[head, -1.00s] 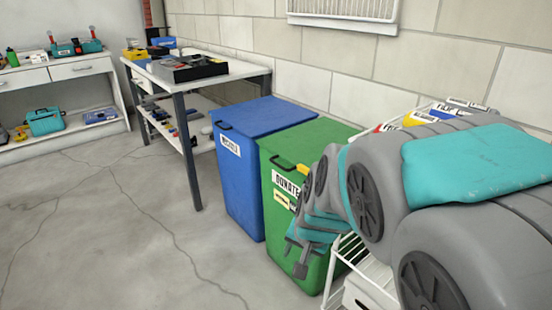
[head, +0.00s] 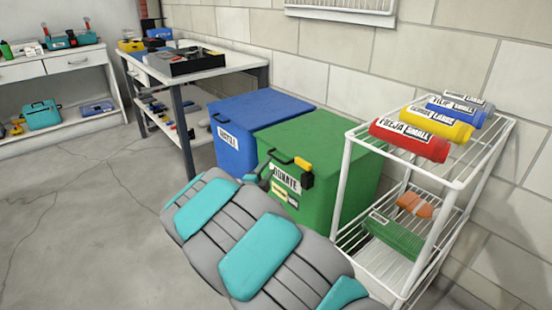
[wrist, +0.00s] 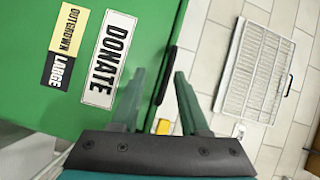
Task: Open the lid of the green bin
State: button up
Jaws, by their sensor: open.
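The green bin (head: 343,190) stands against the wall with its lid (head: 320,138) flat and shut. A black handle (head: 281,157) runs along the lid's front edge, with a yellow and black piece (head: 304,168) beside it. In the wrist view the bin's green front (wrist: 60,100) with its DONATE label (wrist: 110,60) fills the left. My gripper (wrist: 159,75) is open and empty, its fingers on either side of the black handle (wrist: 166,76). I cannot tell whether they touch it. In the head view my arm mostly hides the gripper and the bin's lower front.
A blue bin (head: 234,150) with its lid shut stands close on the left. A workbench (head: 255,60) is behind the blue bin. The floor at left (head: 80,220) is clear.

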aim_at(276, 159)
jog(key=shift+w+d+r+m+t+h+p, duration=0.15)
jog(key=shift+w+d+m+t+h+p, duration=0.1)
jog(key=shift+w+d+m+h, duration=0.4)
jog(key=shift+w+d+r+m+t+h+p, duration=0.3)
jog(key=shift+w+h, duration=0.2)
jog(key=shift+w, duration=0.2)
jog(key=shift+w+d+r+m+t+h+p, duration=0.1)
jog(key=shift+w+d+m+t+h+p, duration=0.1)
jog(key=shift+w+d+m+h, duration=0.45)
jog(key=shift+a, duration=0.15)
jog(key=shift+c, duration=0.3)
grip_shut()
jog(key=shift+f, duration=0.1)
